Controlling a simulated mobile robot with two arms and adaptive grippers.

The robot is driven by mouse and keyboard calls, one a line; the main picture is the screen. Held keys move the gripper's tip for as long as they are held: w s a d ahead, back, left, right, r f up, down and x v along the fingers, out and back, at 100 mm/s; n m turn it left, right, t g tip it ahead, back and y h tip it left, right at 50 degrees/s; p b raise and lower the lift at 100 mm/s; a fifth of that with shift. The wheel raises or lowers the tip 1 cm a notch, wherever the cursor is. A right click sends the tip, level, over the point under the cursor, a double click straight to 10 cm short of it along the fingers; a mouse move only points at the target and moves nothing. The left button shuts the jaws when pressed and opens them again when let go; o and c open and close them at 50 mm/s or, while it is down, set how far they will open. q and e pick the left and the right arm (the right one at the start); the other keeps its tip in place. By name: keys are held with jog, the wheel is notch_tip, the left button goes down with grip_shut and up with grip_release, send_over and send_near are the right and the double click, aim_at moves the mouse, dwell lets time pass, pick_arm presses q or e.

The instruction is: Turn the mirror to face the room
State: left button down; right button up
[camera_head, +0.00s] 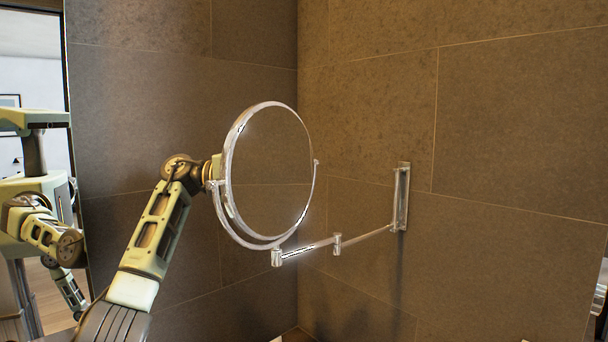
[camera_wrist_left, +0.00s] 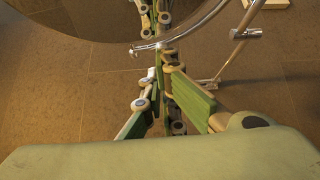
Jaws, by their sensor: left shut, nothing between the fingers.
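The round mirror (camera_head: 270,160) has a chrome rim and hangs in a U-shaped yoke, with its glass turned towards the right side of the head view and reflecting tiles. Its folding wall arm (camera_head: 337,243) runs right to a wall plate (camera_head: 403,197). My left arm reaches the mirror's left edge; the gripper is hidden behind the mirror there. In the left wrist view my left gripper (camera_wrist_left: 160,62) is shut and empty, its tips close to the pivot knob on the mirror's rim (camera_wrist_left: 150,44). I cannot tell if they touch. My right gripper is in neither view.
Brown tiled walls (camera_head: 520,130) meet in a corner behind the mirror. A large wall mirror (camera_head: 35,70) at the far left reflects my body and a bright room. The space right of the wall plate looks free.

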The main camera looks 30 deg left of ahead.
pick_arm(q)
jog(key=shift+s+x, duration=0.25)
jog(key=shift+x, duration=0.9)
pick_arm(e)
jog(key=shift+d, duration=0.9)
pick_arm(q)
jog(key=shift+d, duration=0.15)
jog(key=v, duration=0.7)
jog(key=shift+a, duration=0.3)
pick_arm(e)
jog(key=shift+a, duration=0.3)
